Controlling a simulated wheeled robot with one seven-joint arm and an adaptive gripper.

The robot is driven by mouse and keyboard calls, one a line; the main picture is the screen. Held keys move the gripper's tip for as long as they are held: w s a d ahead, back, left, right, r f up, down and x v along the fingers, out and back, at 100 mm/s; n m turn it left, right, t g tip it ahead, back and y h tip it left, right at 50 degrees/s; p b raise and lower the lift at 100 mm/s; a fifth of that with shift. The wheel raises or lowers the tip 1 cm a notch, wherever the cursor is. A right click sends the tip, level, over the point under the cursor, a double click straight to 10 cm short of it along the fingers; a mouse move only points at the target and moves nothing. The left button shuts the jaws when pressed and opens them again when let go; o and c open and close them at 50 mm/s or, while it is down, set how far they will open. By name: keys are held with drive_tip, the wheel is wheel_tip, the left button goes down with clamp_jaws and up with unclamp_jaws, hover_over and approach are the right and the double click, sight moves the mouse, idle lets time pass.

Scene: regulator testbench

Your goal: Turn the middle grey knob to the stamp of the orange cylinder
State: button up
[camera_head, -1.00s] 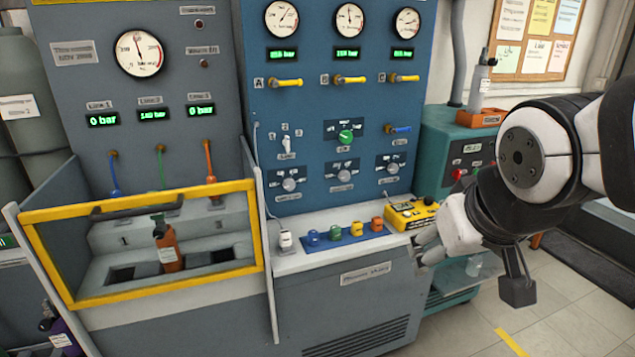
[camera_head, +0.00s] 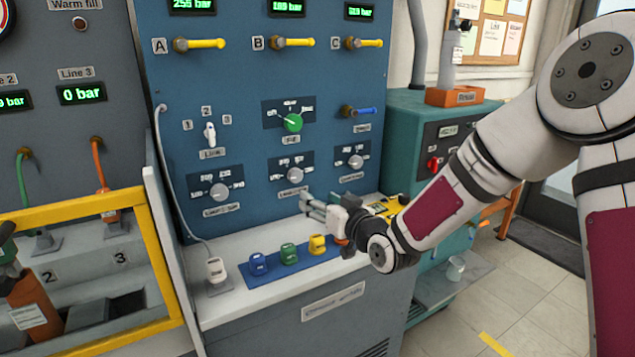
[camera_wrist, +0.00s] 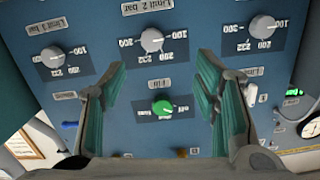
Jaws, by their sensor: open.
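The middle grey knob (camera_head: 297,174) sits on the blue panel, below the green knob (camera_head: 292,122), between two other grey knobs. In the wrist view, upside down, the middle grey knob (camera_wrist: 152,40) has a printed scale around it; I cannot tell its exact setting. My gripper (camera_head: 306,203) is open and empty, in front of the panel just below and right of that knob, apart from it. In the wrist view my gripper's fingers (camera_wrist: 163,62) frame the area around the green and middle knobs. The orange cylinder (camera_head: 32,308) stands at lower left; its stamp is unreadable.
The left grey knob (camera_head: 220,191) and right grey knob (camera_head: 355,161) flank the middle one. Below, a white ledge (camera_head: 222,312) bears a blue mat with coloured caps. A yellow-framed guard (camera_head: 162,262) stands at the left. A teal cabinet (camera_head: 404,125) stands at the right.

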sight(297, 177)
drive_tip(key=shift+w+d+f+m+t, duration=0.1)
drive_tip(key=shift+w+f+m+t, duration=0.3)
drive_tip(key=shift+w, duration=0.75)
drive_tip(key=b+x, duration=0.1)
drive_tip(key=x, duration=1.2)
drive_tip(key=shift+w+r+b, duration=0.2)
drive_tip(key=shift+b, duration=0.2)
drive_tip(key=shift+c, duration=0.2)
drive_tip(key=c, duration=1.1)
